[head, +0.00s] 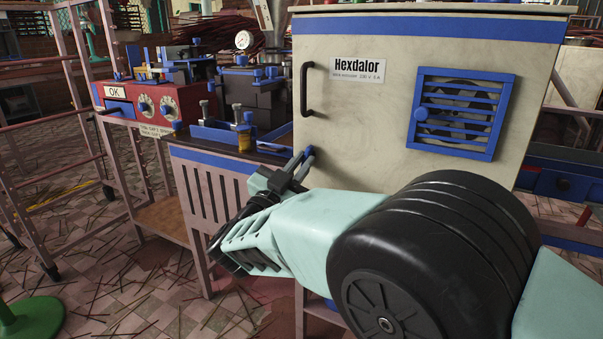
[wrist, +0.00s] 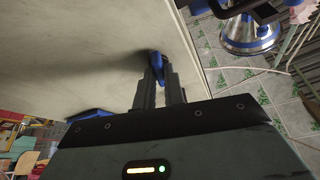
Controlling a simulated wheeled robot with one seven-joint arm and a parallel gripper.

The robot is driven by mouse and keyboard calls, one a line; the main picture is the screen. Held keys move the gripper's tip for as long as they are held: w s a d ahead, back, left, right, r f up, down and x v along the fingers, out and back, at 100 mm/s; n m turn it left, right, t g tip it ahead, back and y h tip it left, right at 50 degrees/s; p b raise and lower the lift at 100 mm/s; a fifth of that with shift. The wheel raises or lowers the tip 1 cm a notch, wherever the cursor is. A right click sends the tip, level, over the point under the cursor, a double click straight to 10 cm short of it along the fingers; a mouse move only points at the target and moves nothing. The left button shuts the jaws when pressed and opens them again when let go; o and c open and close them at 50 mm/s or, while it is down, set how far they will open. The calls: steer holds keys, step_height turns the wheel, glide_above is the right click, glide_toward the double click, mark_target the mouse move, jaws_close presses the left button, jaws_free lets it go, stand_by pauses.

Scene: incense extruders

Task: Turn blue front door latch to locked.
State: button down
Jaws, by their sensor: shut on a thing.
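The cream Hexdalor cabinet front (head: 370,120) fills the upper right of the head view, with a black handle (head: 306,90) at its left edge. My gripper (head: 300,160) is at the lower left of this front, low under the handle. In the wrist view my gripper (wrist: 160,85) is shut on a small blue latch (wrist: 157,60) at the cream panel's edge. The fingers stand on both sides of it. They hide part of the latch, and whether it sits at locked cannot be read. In the head view the latch is mostly hidden by the fingertips.
A blue slatted vent (head: 461,113) with a blue knob is on the panel. Left of the cabinet stand a blue-edged bench (head: 215,165) and a red control box (head: 150,102). My arm covers the lower right. Sticks litter the tiled floor (head: 140,270).

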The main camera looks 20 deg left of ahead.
steer(key=shift+m+h, duration=0.4)
steer(key=shift+m, duration=0.2)
steer(key=c, duration=1.5)
jaws_free()
steer(key=p+v, duration=0.1)
steer(key=v, duration=0.7)
steer(key=p+v, duration=0.1)
steer(key=v, duration=0.8)
steer(key=shift+s+a+r+p, duration=0.1)
steer(key=shift+s+r+p, duration=0.05)
steer(key=shift+s+p, duration=0.15)
steer(key=shift+w+r, duration=0.1)
